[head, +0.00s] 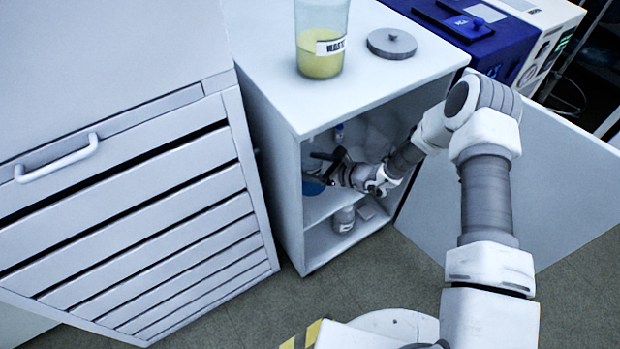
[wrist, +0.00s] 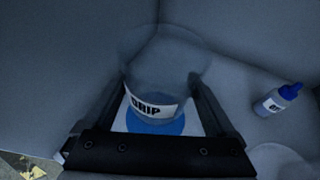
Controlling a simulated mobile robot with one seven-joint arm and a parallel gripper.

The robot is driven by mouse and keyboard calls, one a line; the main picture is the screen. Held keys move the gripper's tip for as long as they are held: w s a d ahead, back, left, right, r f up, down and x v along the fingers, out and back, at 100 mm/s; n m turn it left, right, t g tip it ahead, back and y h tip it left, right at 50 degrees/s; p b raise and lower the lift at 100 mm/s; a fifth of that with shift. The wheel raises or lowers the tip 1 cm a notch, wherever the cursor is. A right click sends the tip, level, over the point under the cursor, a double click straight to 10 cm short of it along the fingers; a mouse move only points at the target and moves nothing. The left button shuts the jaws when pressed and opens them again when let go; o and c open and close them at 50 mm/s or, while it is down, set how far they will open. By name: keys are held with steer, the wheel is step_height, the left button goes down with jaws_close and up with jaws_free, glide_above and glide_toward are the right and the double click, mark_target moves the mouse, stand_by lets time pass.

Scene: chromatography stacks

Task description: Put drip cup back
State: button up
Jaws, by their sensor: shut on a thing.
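The drip cup (wrist: 158,88) is a clear cup with a white label reading "DRIP". In the wrist view it stands upright between the two fingers of my gripper (wrist: 163,105), which is shut on it. A blue round patch (wrist: 155,122) shows at the cup's base, over a pale surface. In the head view my gripper (head: 328,168) reaches into the open cabinet (head: 290,175), at the upper shelf. The cup itself is hard to make out there; a bit of blue (head: 312,186) shows below the fingers. I cannot tell whether the cup touches the shelf.
A small bottle with a blue cap (wrist: 283,98) stands right of the cup inside the cabinet. A labelled jar (head: 344,219) is on the lower shelf. The cabinet door (head: 545,185) is open at right. A waste beaker (head: 322,45) and a grey lid (head: 391,43) are on top.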

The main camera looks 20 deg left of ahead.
steer(key=shift+f+b, duration=0.7)
steer(key=shift+f, duration=1.45)
steer(key=shift+f, duration=0.25)
steer(key=o, duration=1.4)
steer(key=shift+r, duration=0.1)
